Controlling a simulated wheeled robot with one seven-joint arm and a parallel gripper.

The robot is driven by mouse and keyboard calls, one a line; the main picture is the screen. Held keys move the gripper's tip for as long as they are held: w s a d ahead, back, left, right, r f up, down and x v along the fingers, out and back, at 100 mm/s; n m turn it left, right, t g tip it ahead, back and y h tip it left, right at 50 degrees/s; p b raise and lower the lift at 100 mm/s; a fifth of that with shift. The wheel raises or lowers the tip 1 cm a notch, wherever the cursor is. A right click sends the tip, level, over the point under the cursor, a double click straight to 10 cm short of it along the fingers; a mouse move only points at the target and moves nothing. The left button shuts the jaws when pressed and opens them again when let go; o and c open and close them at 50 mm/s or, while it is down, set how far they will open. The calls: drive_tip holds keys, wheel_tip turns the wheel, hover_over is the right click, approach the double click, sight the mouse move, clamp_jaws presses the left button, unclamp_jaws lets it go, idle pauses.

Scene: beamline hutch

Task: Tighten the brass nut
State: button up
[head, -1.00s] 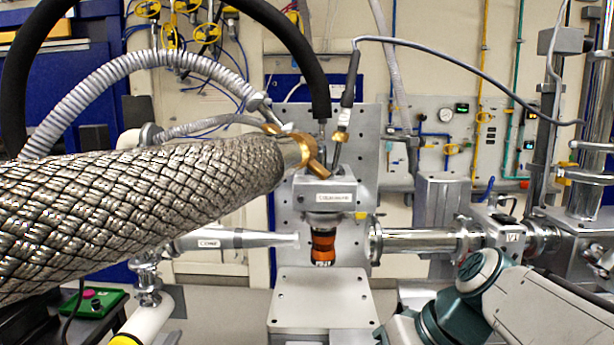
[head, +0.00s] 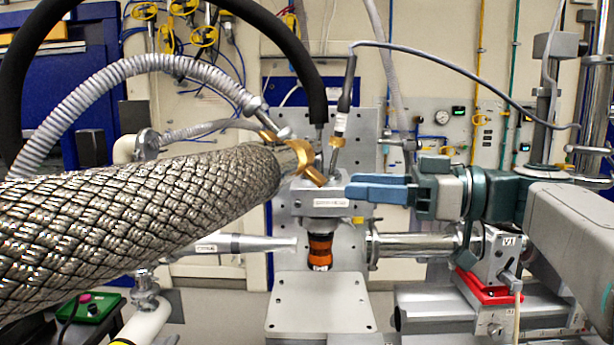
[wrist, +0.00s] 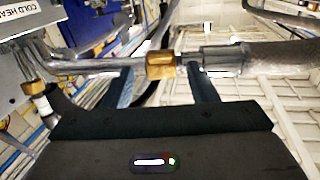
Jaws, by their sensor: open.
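The brass nut (head: 306,164) shows in the head view at the end of the thick braided hose (head: 140,205), beside the cold head block (head: 328,201). In the wrist view the brass nut (wrist: 161,65) sits on a metal tube (wrist: 95,67), left of the hose's steel end fitting (wrist: 222,59). My gripper (head: 348,187) is open and empty, its blue fingers pointing left, to the right of the nut and slightly lower. In the wrist view the nut appears between my two fingers, neither visibly touching it. Whether the nut's threads are engaged cannot be seen.
A black cable (head: 303,65) arches down to the cold head. A steel beam pipe (head: 412,246) runs right, below my arm, toward a valve labelled V1 (head: 500,258). A small brass fitting (wrist: 36,89) lies left in the wrist view. A bare plate (head: 318,303) is below.

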drive_tip(key=p+x, duration=0.2)
drive_tip(key=x, duration=0.6)
drive_tip(key=shift+a, duration=0.3)
drive_tip(key=shift+w, duration=0.15)
drive_tip(key=c, duration=0.7)
